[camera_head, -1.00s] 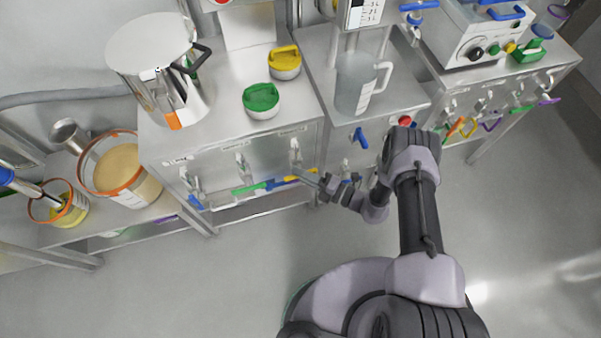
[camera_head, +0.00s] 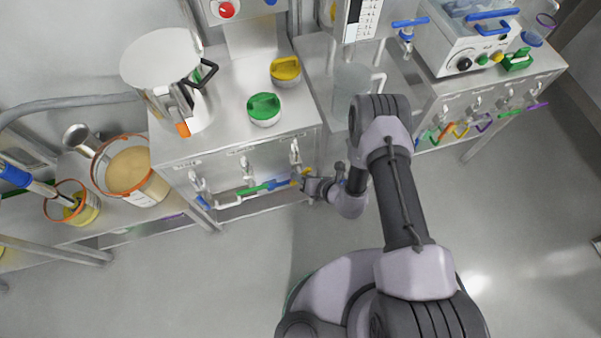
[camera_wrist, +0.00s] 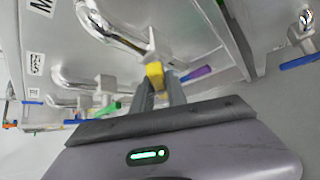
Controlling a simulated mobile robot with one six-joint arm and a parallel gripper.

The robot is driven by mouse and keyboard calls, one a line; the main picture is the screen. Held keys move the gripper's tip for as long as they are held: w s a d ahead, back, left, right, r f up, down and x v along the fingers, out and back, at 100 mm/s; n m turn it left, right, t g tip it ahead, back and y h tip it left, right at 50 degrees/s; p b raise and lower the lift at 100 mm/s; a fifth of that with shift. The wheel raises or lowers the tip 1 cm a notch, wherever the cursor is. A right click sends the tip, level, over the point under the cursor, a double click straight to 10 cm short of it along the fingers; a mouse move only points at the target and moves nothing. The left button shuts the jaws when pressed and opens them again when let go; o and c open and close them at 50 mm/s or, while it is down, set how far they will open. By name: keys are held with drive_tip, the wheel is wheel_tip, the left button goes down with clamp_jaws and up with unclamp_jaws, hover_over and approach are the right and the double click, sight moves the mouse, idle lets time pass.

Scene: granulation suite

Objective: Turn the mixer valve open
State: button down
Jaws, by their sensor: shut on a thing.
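A steel valve (camera_head: 295,152) with a yellow handle (camera_head: 305,171) sits at the right of a row of valves on the front of the steel counter. My gripper (camera_head: 304,182) is at this handle, low in front of the counter. In the wrist view, the gripper's two fingers (camera_wrist: 160,84) are shut on the yellow handle (camera_wrist: 154,74), whose end shows at the fingertips. The steel valve body (camera_wrist: 150,48) shows just beyond. A label beginning with M (camera_wrist: 40,6) is cut off, so I cannot read which valve is the mixer's.
Neighbouring valves have a green handle (camera_wrist: 107,109) and a blue handle (camera_wrist: 301,61). A purple handle (camera_wrist: 197,73) lies close to the right of the fingers. A steel pot (camera_head: 177,100) and lidded containers stand on the counter. The floor in front is clear.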

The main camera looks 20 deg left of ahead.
drive_tip(key=n+t+h+p, duration=0.1)
drive_tip(key=h, duration=0.1)
drive_tip(key=shift+a+n+h, duration=0.1)
drive_tip(key=shift+n+h, duration=0.2)
drive_tip(key=shift+n+t+h, duration=0.6)
drive_tip(key=shift+h, duration=0.3)
idle(0.3)
drive_tip(key=c, duration=1.4)
unclamp_jaws()
